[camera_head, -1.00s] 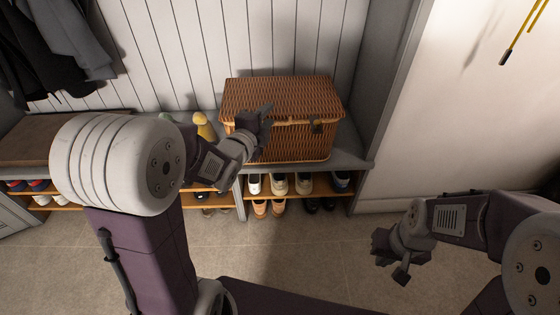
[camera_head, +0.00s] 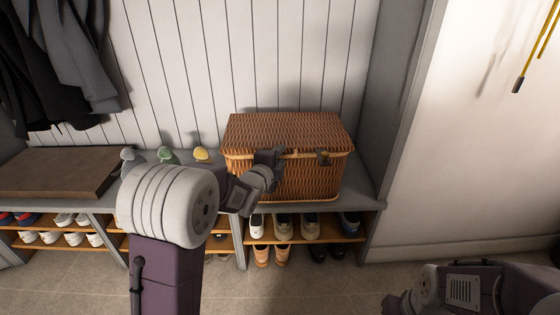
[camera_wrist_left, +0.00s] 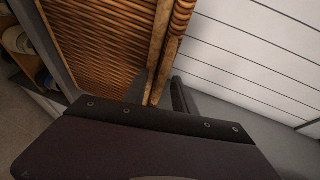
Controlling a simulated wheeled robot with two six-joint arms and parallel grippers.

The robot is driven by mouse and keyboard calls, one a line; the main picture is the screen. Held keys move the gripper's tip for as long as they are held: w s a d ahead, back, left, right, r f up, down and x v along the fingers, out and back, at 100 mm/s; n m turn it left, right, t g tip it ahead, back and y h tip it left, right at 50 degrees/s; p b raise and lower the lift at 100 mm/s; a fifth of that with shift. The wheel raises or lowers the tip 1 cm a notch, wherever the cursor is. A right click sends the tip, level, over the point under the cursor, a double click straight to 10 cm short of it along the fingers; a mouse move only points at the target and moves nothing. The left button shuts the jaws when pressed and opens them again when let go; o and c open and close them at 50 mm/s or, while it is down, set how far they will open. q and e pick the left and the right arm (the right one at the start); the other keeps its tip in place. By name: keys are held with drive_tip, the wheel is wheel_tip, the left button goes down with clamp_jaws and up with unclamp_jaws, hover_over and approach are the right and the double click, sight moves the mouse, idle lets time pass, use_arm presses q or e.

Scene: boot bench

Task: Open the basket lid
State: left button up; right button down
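The brown wicker basket (camera_head: 315,182) stands on the bench with its lid (camera_head: 290,132) down. A latch (camera_head: 324,157) sits at the right part of its front edge. My left gripper (camera_head: 270,156) is at the front rim, left of the latch. In the left wrist view the fingers (camera_wrist_left: 157,95) are apart, one on each side of the light rim (camera_wrist_left: 161,55); the basket's wicker (camera_wrist_left: 105,35) fills the left. I cannot tell whether the fingers touch the rim. My right arm is at the bottom right, its gripper (camera_head: 396,303) mostly cut off by the frame.
The grey bench (camera_head: 367,190) has shelves of shoes (camera_head: 283,227) below. A brown cushion (camera_head: 60,172) and several small coloured items (camera_head: 201,154) are left of the basket. Dark coats (camera_head: 65,60) hang at upper left. A grey side panel (camera_head: 400,110) stands close on the right.

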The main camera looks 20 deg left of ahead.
use_arm(q)
drive_tip(key=shift+w, duration=0.1)
clamp_jaws()
idle(1.4)
